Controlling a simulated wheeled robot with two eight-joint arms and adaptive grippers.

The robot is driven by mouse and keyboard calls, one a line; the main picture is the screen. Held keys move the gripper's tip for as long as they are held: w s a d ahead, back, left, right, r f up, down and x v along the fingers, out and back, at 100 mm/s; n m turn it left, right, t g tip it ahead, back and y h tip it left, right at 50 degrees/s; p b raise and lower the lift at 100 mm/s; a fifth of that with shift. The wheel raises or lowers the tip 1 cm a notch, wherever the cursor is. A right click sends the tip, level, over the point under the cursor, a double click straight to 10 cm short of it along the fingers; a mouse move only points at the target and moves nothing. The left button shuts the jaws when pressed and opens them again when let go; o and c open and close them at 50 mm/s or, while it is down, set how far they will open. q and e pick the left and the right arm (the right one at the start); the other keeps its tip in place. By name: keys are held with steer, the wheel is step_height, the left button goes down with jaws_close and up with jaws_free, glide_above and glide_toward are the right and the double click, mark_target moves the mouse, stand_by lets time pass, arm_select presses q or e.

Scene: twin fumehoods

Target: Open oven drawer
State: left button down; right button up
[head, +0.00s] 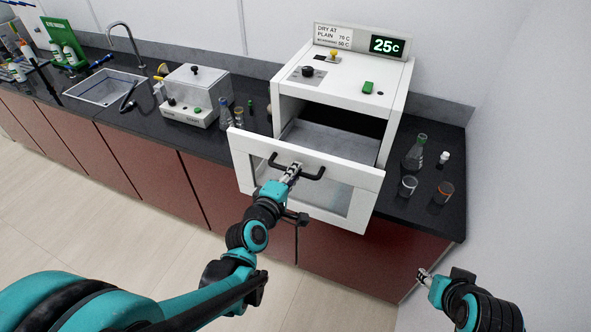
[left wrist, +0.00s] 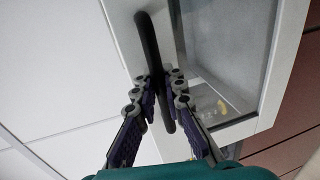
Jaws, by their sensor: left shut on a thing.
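The white oven (head: 395,95) stands on the dark counter, its display reading 25C. Its drawer (head: 362,178), with a windowed white front, is pulled out, and part of the grey inside shows. My left gripper (head: 294,168) is shut on the black drawer handle (head: 316,175) at about its middle. In the left wrist view, the fingers of the left gripper (left wrist: 165,90) close around the handle (left wrist: 149,42). My right gripper (head: 424,275) is away from the oven at the lower right, and its finger opening is too small to judge.
Right of the oven are a flask (head: 415,155), a small bottle (head: 443,158) and two beakers (head: 408,186). Left are a clear-topped instrument (head: 195,95), glassware and a sink (head: 105,88). The floor before the red cabinets is free.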

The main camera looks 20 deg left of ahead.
arm_select(q)
steer(key=c, duration=1.6)
jaws_free()
steer(key=shift+v, duration=3.75)
steer(key=s+d+f+m+g+h+b, duration=0.2)
steer(key=d+f+m+g+b, duration=0.25)
steer(key=f+m, duration=0.4)
steer(key=s+f+m+g+y+b, duration=0.1)
steer(key=s+m, duration=0.1)
steer(key=m, duration=0.1)
steer(key=s+a+f+m+g+b, duration=0.1)
steer(key=f+m, duration=0.1)
steer(key=m, duration=0.1)
steer(key=s+f+m+g+y+b, duration=0.1)
steer(key=s+m+g, duration=0.1)
steer(key=m, duration=0.1)
steer(key=shift+s+a+f+y, duration=0.15)
steer(key=shift+s+f+y, duration=0.15)
steer(key=shift+s+f, duration=0.05)
